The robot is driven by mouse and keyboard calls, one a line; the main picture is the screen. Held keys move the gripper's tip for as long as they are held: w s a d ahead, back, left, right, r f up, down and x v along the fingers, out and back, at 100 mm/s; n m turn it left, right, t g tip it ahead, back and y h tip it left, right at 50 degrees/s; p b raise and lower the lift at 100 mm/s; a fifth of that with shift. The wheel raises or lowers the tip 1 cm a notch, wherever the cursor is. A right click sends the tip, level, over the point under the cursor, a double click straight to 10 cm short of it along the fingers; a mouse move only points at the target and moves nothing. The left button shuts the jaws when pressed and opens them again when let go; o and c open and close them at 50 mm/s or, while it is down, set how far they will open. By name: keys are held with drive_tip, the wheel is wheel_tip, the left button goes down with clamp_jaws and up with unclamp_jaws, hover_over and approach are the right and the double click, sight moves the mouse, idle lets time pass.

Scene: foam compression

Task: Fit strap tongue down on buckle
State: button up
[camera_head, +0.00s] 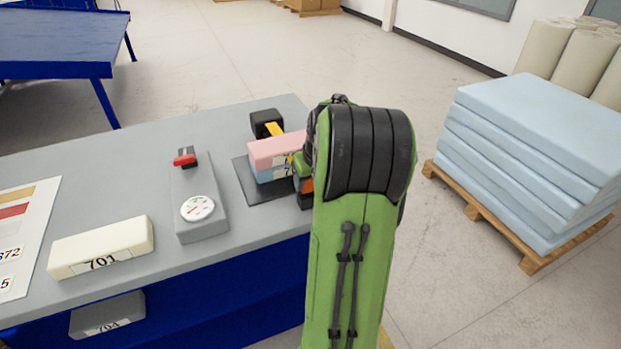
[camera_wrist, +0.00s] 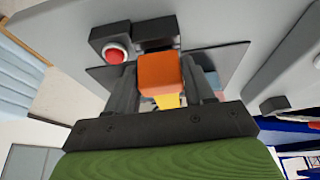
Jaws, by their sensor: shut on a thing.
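The orange strap tongue (camera_wrist: 158,73) is between the two fingers of my gripper (camera_wrist: 160,68) in the wrist view, and the gripper is shut on it. A yellow strap (camera_wrist: 168,100) shows below the tongue there. The black buckle (camera_wrist: 103,38) with a round red button (camera_wrist: 116,53) is beside the tongue, to its upper left. Whether tongue and buckle touch is hidden. In the head view, the yellow strap (camera_head: 274,130) comes from a black block behind the pink foam (camera_head: 270,149) and light blue foam (camera_head: 266,174). My arm hides most of the gripper there.
The foam lies on a dark plate (camera_head: 245,182) on the grey bench (camera_head: 120,165). To the left are a grey gauge unit (camera_head: 205,224) with a red lever and a cream block (camera_head: 100,246) marked 701. Stacked blue foam sheets (camera_head: 530,130) stand on a pallet at right.

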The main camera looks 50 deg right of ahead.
drive_tip(key=shift+f+b, duration=0.45)
drive_tip(key=shift+f, duration=0.25)
drive_tip(key=o, duration=1.1)
drive_tip(key=shift+r, duration=0.1)
drive_tip(key=p+v, duration=0.2)
drive_tip(key=v, duration=0.1)
drive_tip(key=p+v, duration=0.2)
drive_tip(key=v, duration=0.1)
drive_tip(key=p+v, duration=0.3)
drive_tip(key=shift+w+d+r, duration=0.15)
drive_tip(key=shift+w+r, duration=0.15)
drive_tip(key=shift+r, duration=0.25)
